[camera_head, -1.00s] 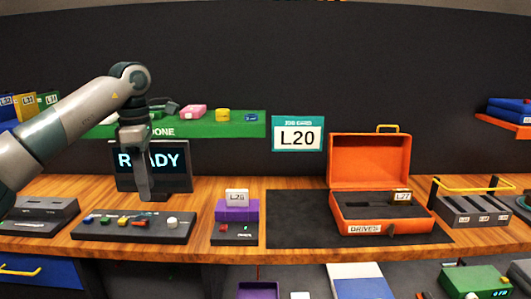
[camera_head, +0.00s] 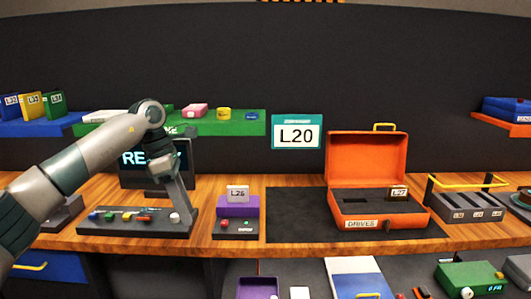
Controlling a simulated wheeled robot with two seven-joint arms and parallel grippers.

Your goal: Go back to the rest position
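My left arm comes in from the left, its wrist bent in front of the screen (camera_head: 132,177). My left gripper (camera_head: 188,213) hangs down and tilts to the right, its tip by the right end of the trackball panel (camera_head: 125,228). The white trackball (camera_head: 174,218) shows just left of the tip; I cannot tell whether they touch. The gripper is seen edge-on, so its opening cannot be made out. The arm hides part of the screen, where "RE" is readable. My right gripper is not in view.
A purple dock (camera_head: 238,208) with a labelled drive stands right of the panel. An open orange case (camera_head: 366,150) sits on a dark mat (camera_head: 292,222). A green shelf (camera_head: 235,126) is behind the wrist, with the L20 card (camera_head: 296,133) on the wall.

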